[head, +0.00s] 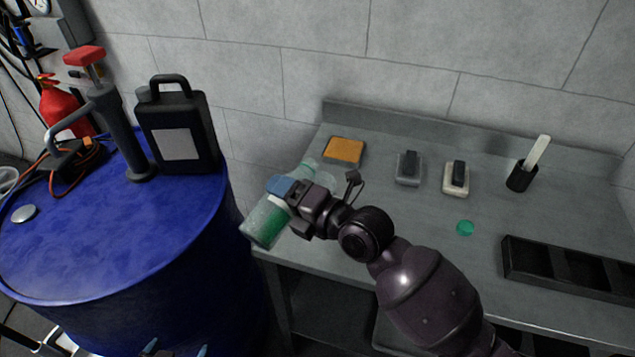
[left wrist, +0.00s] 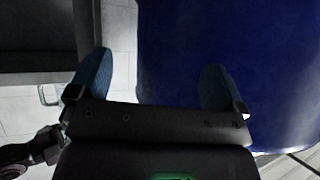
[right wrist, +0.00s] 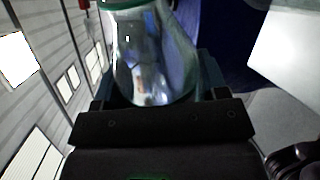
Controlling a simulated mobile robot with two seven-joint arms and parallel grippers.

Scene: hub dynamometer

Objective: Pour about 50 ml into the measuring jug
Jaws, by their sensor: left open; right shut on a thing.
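A clear bottle (head: 266,221) with green liquid is tilted beside the bench's left end, its body low at left and its narrower end up at right. My right gripper (head: 282,188) is shut on it. The right wrist view shows the clear bottle (right wrist: 152,55) between the fingers. A clear rounded shape (head: 326,180) behind the gripper may be the measuring jug; it is mostly hidden, so I cannot tell its level. My left gripper (head: 175,350) is at the bottom edge of the head view, in front of the blue drum; in the left wrist view (left wrist: 158,85) it is open and empty.
The grey bench (head: 420,255) carries an orange pad (head: 344,150), two small blocks, a black cup (head: 522,176), a green disc (head: 465,228) and a black tray (head: 570,268). The blue drum (head: 110,245) at left carries a black canister (head: 178,135) and a pump (head: 125,130).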

